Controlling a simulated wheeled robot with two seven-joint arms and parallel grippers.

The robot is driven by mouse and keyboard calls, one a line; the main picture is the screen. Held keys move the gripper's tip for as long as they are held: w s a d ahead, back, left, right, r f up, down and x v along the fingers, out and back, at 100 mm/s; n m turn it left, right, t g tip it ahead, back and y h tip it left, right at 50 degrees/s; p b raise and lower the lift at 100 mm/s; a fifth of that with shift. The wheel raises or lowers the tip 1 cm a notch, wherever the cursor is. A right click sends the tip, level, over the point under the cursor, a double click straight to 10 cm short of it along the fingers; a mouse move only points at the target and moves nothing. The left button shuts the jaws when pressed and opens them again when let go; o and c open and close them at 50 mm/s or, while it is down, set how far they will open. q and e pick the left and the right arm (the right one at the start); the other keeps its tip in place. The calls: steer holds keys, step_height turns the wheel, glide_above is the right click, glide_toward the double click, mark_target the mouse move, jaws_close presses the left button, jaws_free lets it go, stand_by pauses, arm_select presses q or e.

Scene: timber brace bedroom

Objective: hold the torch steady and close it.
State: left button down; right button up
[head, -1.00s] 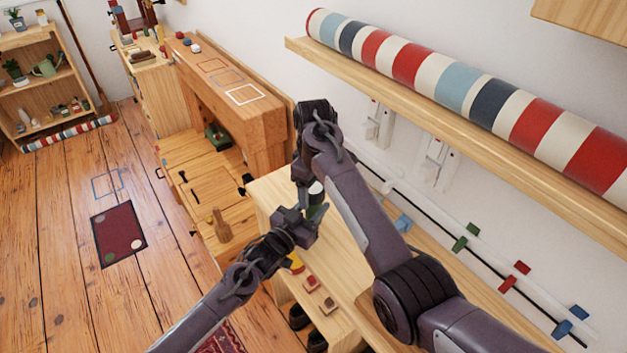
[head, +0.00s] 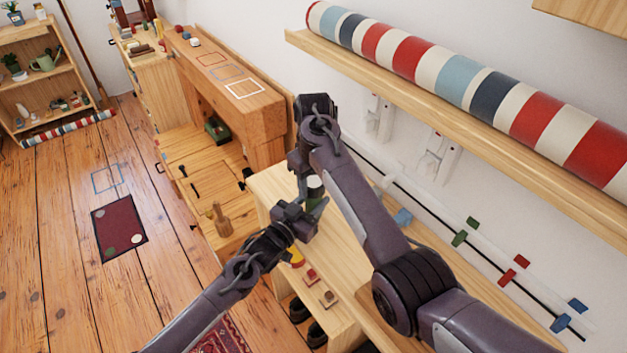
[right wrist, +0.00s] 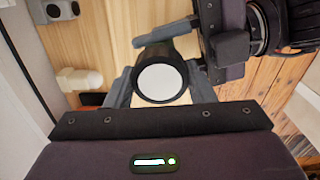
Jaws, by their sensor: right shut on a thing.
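The torch (head: 315,189) is a small dark cylinder with a pale band, held upright above the wooden bench in the head view. In the right wrist view its end shows as a white disc in a black ring (right wrist: 160,81). My right gripper (head: 309,177) comes from above and is shut on the torch, one finger on each side in the wrist view. My left gripper (head: 308,211) is at the torch's lower part, and one of its fingers lies close behind the ring in the wrist view. Whether the left fingers grip is hidden.
The pale bench (head: 350,262) below carries a yellow item (head: 296,257) and small red and brown blocks (head: 311,275). A wall shelf with a striped roll (head: 470,85) is at right. A rail with coloured clips (head: 460,238) runs along the wall. Open floor lies left.

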steer(key=o, duration=1.1)
steer(key=shift+r, duration=2.25)
steer(key=shift+c, duration=0.5)
